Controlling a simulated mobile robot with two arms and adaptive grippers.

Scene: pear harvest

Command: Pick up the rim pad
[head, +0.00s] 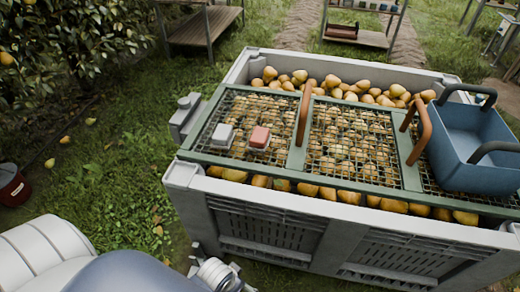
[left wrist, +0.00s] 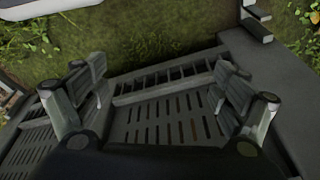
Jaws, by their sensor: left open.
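A grey, blocky pad-like piece (head: 183,117) sits on the left rim of the large grey bin; it is the likeliest rim pad, but I cannot be certain. A pale grey block (head: 222,136) and a pinkish-red block (head: 260,138) lie on the wire mesh over the pears. My left gripper (head: 218,270) is low outside the bin's front left corner, below the rim and apart from these pieces. In the left wrist view its open, empty fingers (left wrist: 160,75) face the bin's slotted side wall (left wrist: 165,118). My right gripper is not in view.
The bin (head: 340,207) is full of pears under a green-framed mesh lid with brown handles (head: 304,115). A blue crate (head: 470,150) stands on its right end. A red bucket (head: 12,186) is on the grass at left. Open grass lies left of the bin.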

